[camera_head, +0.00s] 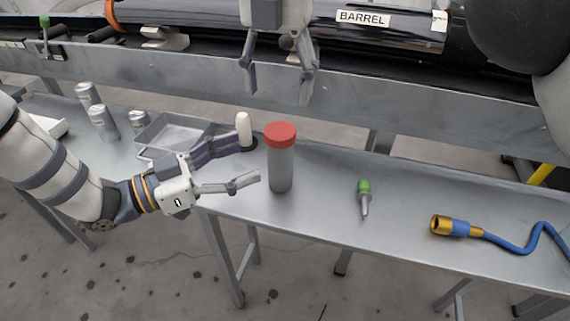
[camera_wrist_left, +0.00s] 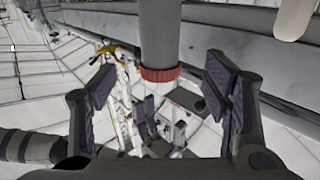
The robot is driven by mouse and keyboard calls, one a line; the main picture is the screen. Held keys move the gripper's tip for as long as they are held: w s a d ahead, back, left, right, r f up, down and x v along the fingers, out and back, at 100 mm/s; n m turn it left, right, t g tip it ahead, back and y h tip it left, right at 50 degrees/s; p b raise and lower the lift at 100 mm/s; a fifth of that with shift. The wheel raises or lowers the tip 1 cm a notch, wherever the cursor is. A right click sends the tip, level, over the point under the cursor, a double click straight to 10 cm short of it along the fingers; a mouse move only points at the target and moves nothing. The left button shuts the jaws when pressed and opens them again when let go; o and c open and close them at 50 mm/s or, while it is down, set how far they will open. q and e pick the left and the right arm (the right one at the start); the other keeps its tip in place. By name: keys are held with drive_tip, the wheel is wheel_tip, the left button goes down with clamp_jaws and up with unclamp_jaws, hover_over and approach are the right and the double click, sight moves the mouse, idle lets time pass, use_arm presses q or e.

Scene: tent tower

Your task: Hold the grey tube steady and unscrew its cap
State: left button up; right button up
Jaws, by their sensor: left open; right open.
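The grey tube (camera_head: 280,171) stands upright on the metal bench, with a red cap (camera_head: 280,135) on its top. My left gripper (camera_head: 249,159) is open just left of the tube, its two fingers pointing toward it. In the left wrist view the tube (camera_wrist_left: 160,30) and its red cap (camera_wrist_left: 160,74) appear in the gap between the open fingers (camera_wrist_left: 160,88), with no visible contact. My right gripper (camera_head: 279,92) is open and empty, pointing down above the tube and cap, behind them in the picture.
A white cylinder on a dark base (camera_head: 243,128) stands close behind my left fingers. A metal tray (camera_head: 172,131) and several grey cans (camera_head: 103,122) are at left. A green-handled tool (camera_head: 364,190) and a blue hose (camera_head: 510,246) lie at right. A black barrel (camera_head: 250,16) lies behind.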

sight(268, 150)
use_arm(q)
drive_tip(key=x, duration=0.8)
drive_tip(key=shift+w+d, duration=0.1)
drive_tip(key=shift+d, duration=0.15)
use_arm(e)
drive_tip(key=shift+d, duration=0.1)
use_arm(q)
clamp_jaws()
use_arm(e)
drive_tip(key=m, duration=0.7)
drive_tip(key=shift+m, duration=0.3)
drive_tip(key=m, duration=0.6)
drive_tip(key=shift+s+d, duration=0.1)
drive_tip(key=m, duration=0.3)
drive_tip(key=shift+m, duration=0.3)
drive_tip(key=shift+f+m, duration=0.1)
drive_tip(key=shift+m, duration=0.2)
wheel_tip(268, 150, down, 8)
drive_tip(key=shift+r, duration=0.15)
